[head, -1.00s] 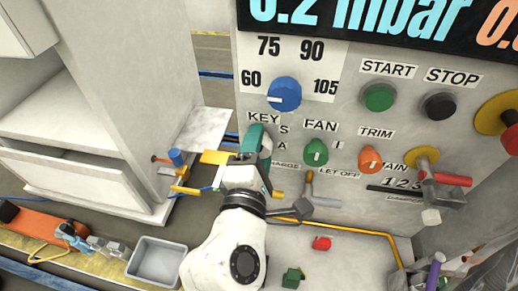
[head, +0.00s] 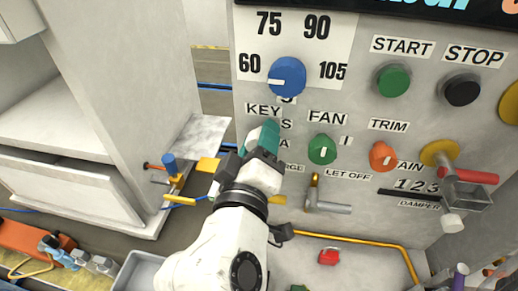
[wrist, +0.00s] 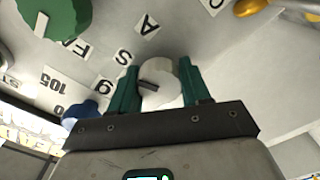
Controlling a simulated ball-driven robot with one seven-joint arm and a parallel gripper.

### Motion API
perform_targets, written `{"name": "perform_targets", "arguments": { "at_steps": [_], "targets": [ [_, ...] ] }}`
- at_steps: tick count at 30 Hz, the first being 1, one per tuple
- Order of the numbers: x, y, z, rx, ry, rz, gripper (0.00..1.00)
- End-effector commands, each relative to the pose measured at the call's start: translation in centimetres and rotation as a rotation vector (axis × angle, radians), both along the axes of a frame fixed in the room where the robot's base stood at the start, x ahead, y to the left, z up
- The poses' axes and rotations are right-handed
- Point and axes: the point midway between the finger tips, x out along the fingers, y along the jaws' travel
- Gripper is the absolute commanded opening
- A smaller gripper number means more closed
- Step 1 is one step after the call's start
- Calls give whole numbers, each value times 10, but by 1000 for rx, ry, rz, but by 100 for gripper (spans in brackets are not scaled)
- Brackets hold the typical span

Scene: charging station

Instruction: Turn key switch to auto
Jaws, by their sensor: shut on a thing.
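The key switch (wrist: 168,92) is a pale round knob with a dark bar on its face, seen in the wrist view between the two green fingers. The bar points left in that view, roughly toward a round-lettered label (wrist: 105,87). The S label (wrist: 122,57) and A label (wrist: 147,24) lie above it. My gripper (wrist: 160,88) is shut on the key switch, one finger at each side. In the head view, my gripper (head: 264,138) is at the panel below the KEY label (head: 262,110) and hides the switch.
The blue dial (head: 287,76) is just above my gripper. The green fan knob (head: 322,150) and orange trim knob (head: 383,156) are to the right. A grey-handled valve (head: 328,207) sits below. A small blue-topped fixture (head: 169,165) stands to the left.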

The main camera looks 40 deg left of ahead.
Motion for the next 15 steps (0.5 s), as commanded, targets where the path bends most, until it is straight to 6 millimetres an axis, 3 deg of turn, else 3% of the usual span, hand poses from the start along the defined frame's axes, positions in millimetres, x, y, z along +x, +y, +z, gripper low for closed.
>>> {"name": "perform_targets", "arguments": {
  "at_steps": [15],
  "targets": [
    [0,0,-2,416,254,3,16]
  ]
}}
